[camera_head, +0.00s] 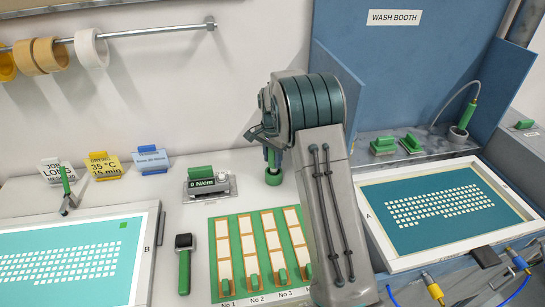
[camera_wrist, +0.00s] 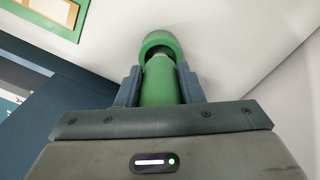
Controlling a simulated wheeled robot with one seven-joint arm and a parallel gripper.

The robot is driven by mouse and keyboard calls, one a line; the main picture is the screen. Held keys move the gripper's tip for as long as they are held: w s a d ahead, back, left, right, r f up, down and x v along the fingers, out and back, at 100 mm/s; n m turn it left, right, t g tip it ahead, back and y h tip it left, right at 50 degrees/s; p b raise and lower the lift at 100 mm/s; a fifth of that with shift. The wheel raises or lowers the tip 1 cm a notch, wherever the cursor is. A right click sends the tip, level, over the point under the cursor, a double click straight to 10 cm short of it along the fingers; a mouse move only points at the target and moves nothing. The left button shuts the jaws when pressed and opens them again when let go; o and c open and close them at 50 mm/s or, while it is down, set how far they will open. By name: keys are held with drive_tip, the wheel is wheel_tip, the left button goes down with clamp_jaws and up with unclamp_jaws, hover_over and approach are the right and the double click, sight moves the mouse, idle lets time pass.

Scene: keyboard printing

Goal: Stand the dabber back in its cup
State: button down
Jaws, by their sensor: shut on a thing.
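My gripper (camera_head: 264,140) is above the counter, left of the wash booth. It is shut on the green handle of the dabber; the handle also shows between the fingers in the wrist view (camera_wrist: 162,82). In the head view the dabber (camera_head: 271,158) looks upright and points down at the green cup (camera_head: 273,178) on the counter. In the wrist view the cup's round rim (camera_wrist: 160,43) is around the dabber's far end, with a dark gap inside. I cannot tell whether the dabber rests on the cup's bottom. My arm hides part of this area.
A green board with card strips (camera_head: 263,250) lies in front of the cup. A tension meter (camera_head: 208,183) stands to its left. A black-headed, green-handled tool (camera_head: 184,262) lies nearer. Framed screens lie left (camera_head: 150,245) and right (camera_head: 380,262). The wash booth wall (camera_head: 338,85) rises to the right.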

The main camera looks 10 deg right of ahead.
sight(273, 165)
drive_tip(key=shift+f+b, duration=1)
drive_tip(key=shift+f, duration=0.7)
drive_tip(key=c, duration=0.9)
unclamp_jaws()
drive_tip(key=shift+r, duration=0.1)
drive_tip(key=shift+r, duration=0.1)
wheel_tip(273, 165, up, 6)
drive_tip(key=p, duration=0.4)
wheel_tip(273, 165, up, 14)
drive_tip(key=b, duration=0.2)
drive_tip(key=shift+f, duration=0.2)
